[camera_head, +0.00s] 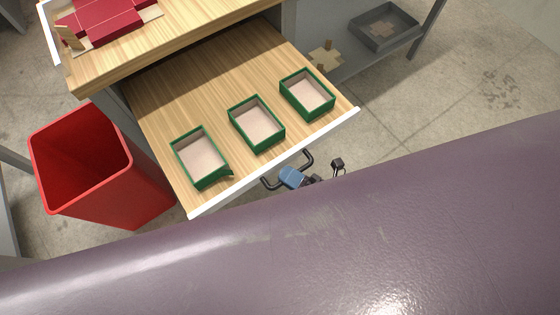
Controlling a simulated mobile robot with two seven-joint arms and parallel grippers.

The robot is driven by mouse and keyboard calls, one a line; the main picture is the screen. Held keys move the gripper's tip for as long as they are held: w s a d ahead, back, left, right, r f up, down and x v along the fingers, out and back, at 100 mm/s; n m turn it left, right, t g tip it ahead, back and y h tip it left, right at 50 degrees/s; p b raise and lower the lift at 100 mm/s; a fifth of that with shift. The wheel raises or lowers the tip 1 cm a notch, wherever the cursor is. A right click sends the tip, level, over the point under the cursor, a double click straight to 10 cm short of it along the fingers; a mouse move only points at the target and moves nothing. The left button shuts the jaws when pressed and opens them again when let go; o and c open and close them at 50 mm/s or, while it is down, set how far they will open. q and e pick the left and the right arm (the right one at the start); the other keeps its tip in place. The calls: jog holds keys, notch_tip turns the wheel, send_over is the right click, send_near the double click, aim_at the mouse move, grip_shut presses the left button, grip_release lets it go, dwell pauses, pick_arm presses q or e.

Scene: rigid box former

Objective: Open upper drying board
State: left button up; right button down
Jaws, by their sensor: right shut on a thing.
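The drying board (225,92) is a wooden drawer-like board with a white front edge, pulled out from under the wooden worktop. Three green-rimmed open boxes stand on it in a row: one at the left (201,158), one in the middle (257,124) and one at the right (307,93). A black bar handle (308,158) is fixed to the front edge. My right gripper (289,173), with a blue part showing, is shut on this handle; its fingertips are partly hidden. My left gripper is not in view.
A red bin (120,170) stands left of the board. Red card blanks (105,18) lie on the worktop (190,25) above. A grey tray (384,28) sits on a lower shelf at the upper right. Bare concrete floor shows at the right.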

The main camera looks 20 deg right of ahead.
jog(key=shift+s+d, duration=0.1)
jog(key=shift+s, duration=0.25)
jog(key=c, duration=1.4)
grip_release()
jog(key=shift+c, duration=0.2)
jog(key=v, duration=1.1)
